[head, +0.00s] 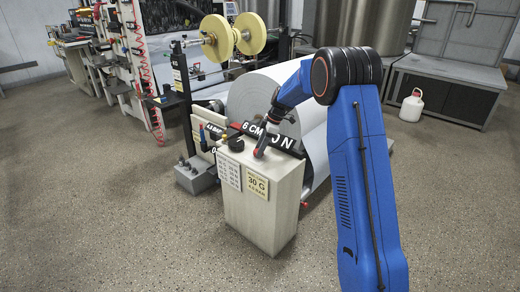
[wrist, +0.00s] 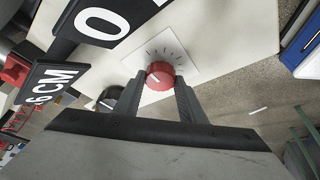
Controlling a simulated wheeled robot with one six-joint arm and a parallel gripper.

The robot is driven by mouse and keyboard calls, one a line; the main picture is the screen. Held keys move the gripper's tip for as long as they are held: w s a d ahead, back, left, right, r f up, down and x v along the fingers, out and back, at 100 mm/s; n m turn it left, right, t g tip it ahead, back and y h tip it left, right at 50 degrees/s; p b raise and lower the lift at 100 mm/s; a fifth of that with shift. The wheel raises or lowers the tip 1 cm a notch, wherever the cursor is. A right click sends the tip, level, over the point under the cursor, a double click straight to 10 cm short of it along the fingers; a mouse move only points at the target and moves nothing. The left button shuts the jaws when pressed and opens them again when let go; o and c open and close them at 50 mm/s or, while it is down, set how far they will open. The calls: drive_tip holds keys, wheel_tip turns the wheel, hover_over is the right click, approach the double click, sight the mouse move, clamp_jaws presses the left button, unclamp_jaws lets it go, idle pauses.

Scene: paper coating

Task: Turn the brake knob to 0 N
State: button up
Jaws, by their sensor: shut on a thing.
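The red brake knob (wrist: 160,75) sits on a white dial plate (wrist: 185,52) with tick marks around it. My gripper (wrist: 161,82) is shut on the red knob, with one dark finger on each side of it. A white line shows on the knob's face. In the head view my gripper (head: 260,151) reaches down to the top of the pale cabinet (head: 262,210), and the knob is mostly hidden there. A black sign reading "0 N" stands behind it, its "0" part (wrist: 100,20) large in the wrist view.
A black knob (wrist: 108,98) sits close beside my gripper. A "6 CM" sign (wrist: 52,84) and a red part (wrist: 15,70) are at the left. A large paper roll (head: 255,100) stands right behind the cabinet. Open floor (head: 110,210) lies at the left.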

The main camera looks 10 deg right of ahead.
drive_tip(key=o, duration=1)
drive_tip(key=shift+o, duration=0.2)
drive_tip(key=w+v, duration=0.1)
drive_tip(key=v, duration=1.6)
drive_tip(key=shift+s+d, duration=0.15)
drive_tip(key=shift+s, duration=0.35)
drive_tip(key=shift+s+r, duration=0.1)
drive_tip(key=shift+r, duration=0.1)
